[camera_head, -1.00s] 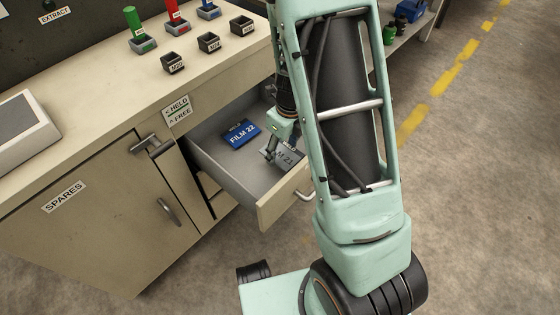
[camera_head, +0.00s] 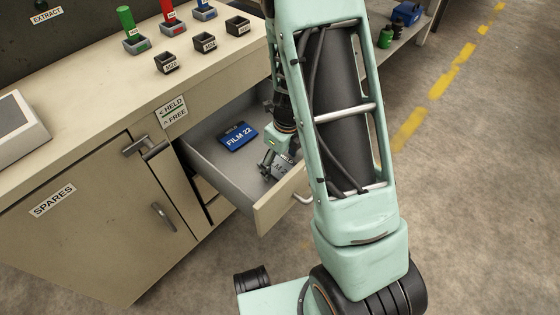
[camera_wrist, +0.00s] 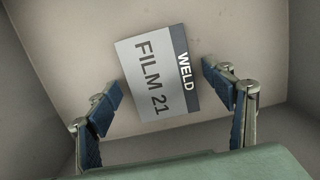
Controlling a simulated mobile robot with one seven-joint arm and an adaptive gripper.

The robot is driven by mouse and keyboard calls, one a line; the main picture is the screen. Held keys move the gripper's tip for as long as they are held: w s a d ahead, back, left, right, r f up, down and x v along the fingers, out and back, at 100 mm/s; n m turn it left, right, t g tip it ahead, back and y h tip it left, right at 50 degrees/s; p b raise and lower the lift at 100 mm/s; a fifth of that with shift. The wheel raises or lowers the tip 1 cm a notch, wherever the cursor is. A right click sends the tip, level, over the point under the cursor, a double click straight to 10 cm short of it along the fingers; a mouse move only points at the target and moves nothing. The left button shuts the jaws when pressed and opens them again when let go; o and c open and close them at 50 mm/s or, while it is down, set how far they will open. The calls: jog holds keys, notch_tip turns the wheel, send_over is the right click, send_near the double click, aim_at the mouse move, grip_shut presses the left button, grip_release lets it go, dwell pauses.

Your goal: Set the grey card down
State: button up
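The grey card (camera_wrist: 157,75), marked FILM 21 with a dark WELD band, appears to lie flat on the drawer floor in the wrist view. It also shows in the head view (camera_head: 281,169), partly hidden by my gripper. My gripper (camera_wrist: 162,88) is open in the wrist view, with its blue-padded fingers apart on either side of the card and a gap to each side. In the head view my gripper (camera_head: 268,164) reaches down into the front part of the open drawer (camera_head: 222,175).
A blue card (camera_head: 237,136) marked FILM 22 lies farther back in the drawer. The drawer front (camera_head: 280,205) and side walls stand close around my gripper. The counter above holds several small sockets (camera_head: 205,43).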

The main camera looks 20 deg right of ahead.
aim_at(284, 168)
notch_tip(284, 168, up, 12)
jog(key=s+p, duration=0.1)
jog(key=p, duration=0.5)
jog(key=shift+s+d, duration=0.15)
jog(key=shift+d, duration=0.25)
jog(key=shift+r, duration=0.1)
